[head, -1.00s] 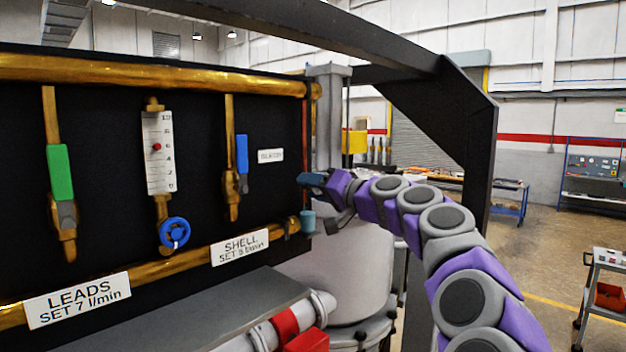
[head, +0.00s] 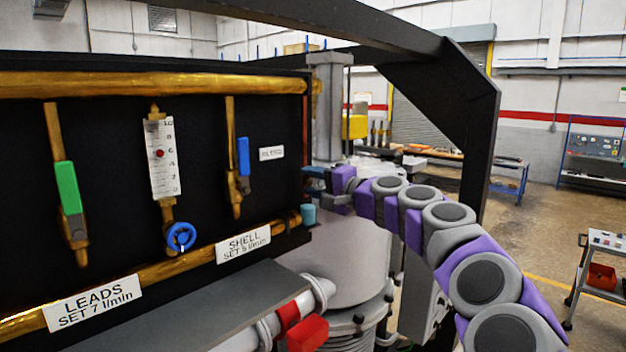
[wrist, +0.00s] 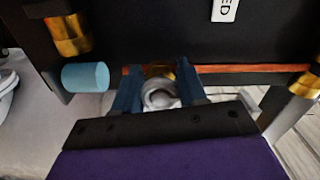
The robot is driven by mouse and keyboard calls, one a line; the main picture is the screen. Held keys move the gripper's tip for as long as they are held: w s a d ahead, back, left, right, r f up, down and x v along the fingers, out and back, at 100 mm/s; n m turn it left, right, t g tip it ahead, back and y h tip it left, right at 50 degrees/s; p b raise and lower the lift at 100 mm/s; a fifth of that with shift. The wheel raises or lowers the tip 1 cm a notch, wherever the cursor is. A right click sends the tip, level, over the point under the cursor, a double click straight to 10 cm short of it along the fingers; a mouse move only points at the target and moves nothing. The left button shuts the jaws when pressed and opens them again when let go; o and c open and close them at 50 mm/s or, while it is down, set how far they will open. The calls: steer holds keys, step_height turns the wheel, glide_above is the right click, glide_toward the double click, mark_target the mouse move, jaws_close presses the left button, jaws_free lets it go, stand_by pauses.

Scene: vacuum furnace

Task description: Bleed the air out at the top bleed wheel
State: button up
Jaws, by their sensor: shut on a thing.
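My gripper (wrist: 158,90) has two blue fingers, seen in the wrist view, closed on a small grey rounded wheel (wrist: 160,96). The wheel sits in front of a brass fitting (wrist: 160,70) on a thin copper pipe (wrist: 225,68). A white label reading "ED" (wrist: 225,8), cut off, is above it. In the head view my gripper (head: 314,182) is at the right edge of the black panel (head: 110,120), beside a white label (head: 271,153) too blurred to read. The wheel is hidden there.
A light-blue cylinder (head: 308,215) is just below my gripper; it also shows in the wrist view (wrist: 85,77). The panel carries a green lever (head: 67,188), a blue lever (head: 243,157) and a blue wheel (head: 180,237). A black frame post (head: 478,180) stands behind my arm.

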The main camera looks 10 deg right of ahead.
steer(key=shift+f, duration=0.3)
steer(key=o, duration=1)
steer(key=shift+w+d, duration=0.1)
steer(key=shift+d, duration=0.05)
steer(key=shift+o, duration=0.2)
steer(key=shift+r, duration=0.1)
steer(key=b+v, duration=0.3)
steer(key=v, duration=1.4)
steer(key=shift+d+b, duration=0.2)
steer(key=shift+b, duration=0.15)
